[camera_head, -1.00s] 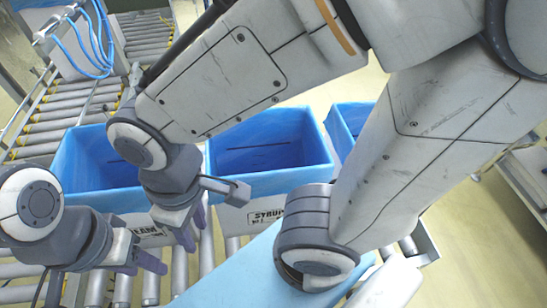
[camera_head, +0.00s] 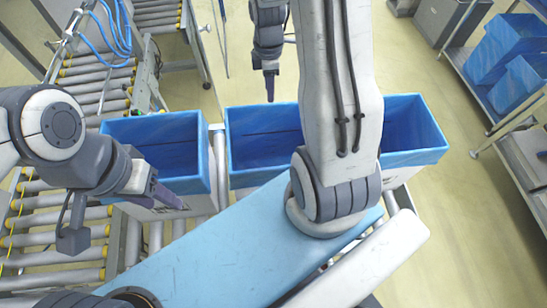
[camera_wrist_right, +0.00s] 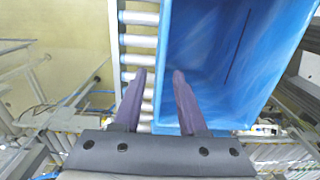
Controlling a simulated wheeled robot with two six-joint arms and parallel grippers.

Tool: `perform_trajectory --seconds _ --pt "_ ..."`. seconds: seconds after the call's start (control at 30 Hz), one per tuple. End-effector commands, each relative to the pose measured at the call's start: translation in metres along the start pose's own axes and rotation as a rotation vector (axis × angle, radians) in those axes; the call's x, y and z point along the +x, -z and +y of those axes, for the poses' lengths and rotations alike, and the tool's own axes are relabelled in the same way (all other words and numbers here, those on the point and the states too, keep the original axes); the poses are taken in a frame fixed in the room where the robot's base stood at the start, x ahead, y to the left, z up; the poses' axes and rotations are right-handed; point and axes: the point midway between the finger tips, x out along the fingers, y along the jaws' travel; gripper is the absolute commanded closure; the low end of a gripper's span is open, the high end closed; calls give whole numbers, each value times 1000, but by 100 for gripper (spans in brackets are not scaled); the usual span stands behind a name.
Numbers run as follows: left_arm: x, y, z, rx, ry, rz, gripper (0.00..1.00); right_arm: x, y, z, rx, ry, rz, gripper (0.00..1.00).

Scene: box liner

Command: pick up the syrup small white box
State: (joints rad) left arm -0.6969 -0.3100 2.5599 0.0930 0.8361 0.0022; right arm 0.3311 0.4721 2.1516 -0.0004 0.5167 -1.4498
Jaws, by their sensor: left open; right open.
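Three blue-lined white boxes stand in a row in the head view. The middle one (camera_head: 258,178) carried the SYRUP label a second ago; its label is now hidden. My right gripper (camera_head: 270,95) is open, pointing down at that box's far rim. My left gripper (camera_head: 165,195) is open in front of the left box (camera_head: 195,180). I cannot tell contact.
The right box (camera_head: 425,157) is partly hidden by my right arm. Roller conveyors (camera_head: 45,215) lie at the left and under the boxes. A rack with blue containers (camera_head: 515,45) stands at the far right. The floor (camera_head: 470,220) between is clear.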

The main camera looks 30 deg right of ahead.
Motion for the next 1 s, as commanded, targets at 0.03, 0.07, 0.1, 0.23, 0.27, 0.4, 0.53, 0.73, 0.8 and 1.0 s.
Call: perform_trajectory --seconds 0.03,0.07,0.1,0.23,0.27,0.4,0.53,0.73,0.8,1.0 --pt "-2 0 0 0 0 0 50 8 -2 -1 -3 7 -1 59" --pt "-3 0 0 0 0 0 50 13 -2 -1 -4 8 -1 59" --pt "-4 0 0 0 0 0 50 20 -1 -2 -4 7 -1 59" --pt "-7 0 0 0 0 0 50 38 -1 -1 -4 5 -1 59" --pt "-7 0 0 0 0 0 50 41 -1 -1 -4 6 -1 59" --pt "-9 0 1 0 0 0 50 48 0 -2 -3 4 0 59" --pt "-17 1 1 -1 0 0 50 60 1 -4 -3 7 -1 59" --pt "-27 1 2 0 0 0 50 87 2 -4 -2 5 0 59" --pt "-28 2 2 0 0 0 50 93 2 -4 -2 4 0 59" --pt "-28 1 2 1 0 0 50 99 2 -4 -2 1 0 59"
